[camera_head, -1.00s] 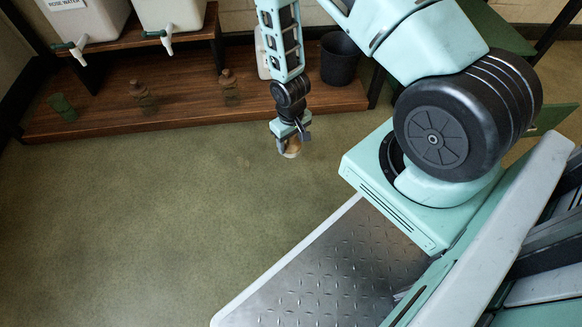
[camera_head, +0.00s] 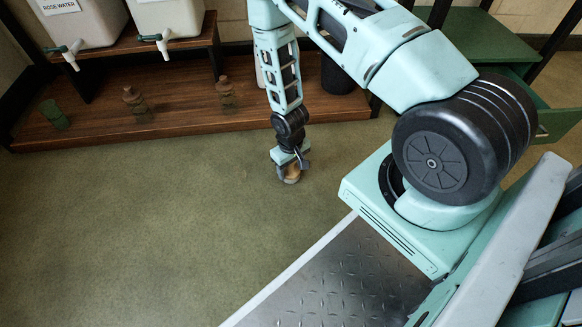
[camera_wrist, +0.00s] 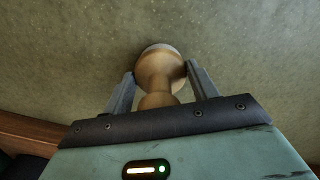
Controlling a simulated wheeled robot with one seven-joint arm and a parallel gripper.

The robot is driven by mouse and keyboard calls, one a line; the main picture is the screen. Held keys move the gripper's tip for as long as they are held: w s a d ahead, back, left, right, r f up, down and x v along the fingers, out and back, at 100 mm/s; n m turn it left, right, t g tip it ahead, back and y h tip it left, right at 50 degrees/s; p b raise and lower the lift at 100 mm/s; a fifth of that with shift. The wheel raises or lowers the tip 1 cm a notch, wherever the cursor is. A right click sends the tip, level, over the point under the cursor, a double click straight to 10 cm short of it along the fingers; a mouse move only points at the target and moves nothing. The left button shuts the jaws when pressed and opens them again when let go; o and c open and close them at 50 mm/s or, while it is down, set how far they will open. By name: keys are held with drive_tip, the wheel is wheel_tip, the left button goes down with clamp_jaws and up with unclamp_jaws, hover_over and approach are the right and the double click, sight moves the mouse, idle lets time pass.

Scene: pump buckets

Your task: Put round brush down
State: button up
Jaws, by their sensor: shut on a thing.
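The round brush (camera_wrist: 160,75) has a turned wooden body with a pale rim at its far end. My gripper (camera_wrist: 160,88) is shut on its narrow part, one finger on each side, in the wrist view. In the head view my gripper (camera_head: 290,168) points down over the green floor, in front of the wooden shelf, and the brush (camera_head: 292,178) shows just below it. The brush is close to the floor; I cannot tell whether it touches it.
Two white dispensers (camera_head: 85,20) with taps stand above. A dark bucket (camera_head: 342,72) is behind my arm. The floor (camera_head: 140,220) at left is clear.

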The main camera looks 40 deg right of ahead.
drive_tip(key=o, duration=1.1)
drive_tip(key=shift+f, duration=0.1)
drive_tip(key=shift+c, duration=0.2)
wheel_tip(320, 180, up, 12)
drive_tip(key=p, duration=0.8)
drive_tip(key=shift+a+f, duration=0.1)
drive_tip(key=shift+f, duration=0.1)
drive_tip(key=shift+w+a+r+p, duration=0.2)
drive_tip(key=shift+r+p, duration=0.1)
drive_tip(key=shift+r, duration=0.3)
drive_tip(key=s+a+r+n+y, duration=0.1)
drive_tip(key=a+r+n, duration=0.1)
drive_tip(key=a+r, duration=0.75)
drive_tip(key=s+a+r+n, duration=0.1)
drive_tip(key=a+r+n, duration=0.1)
drive_tip(key=a+r, duration=0.75)
drive_tip(key=s+a+r+n, duration=0.3)
drive_tip(key=s+r+n, duration=0.1)
drive_tip(key=s+r, duration=1.2)
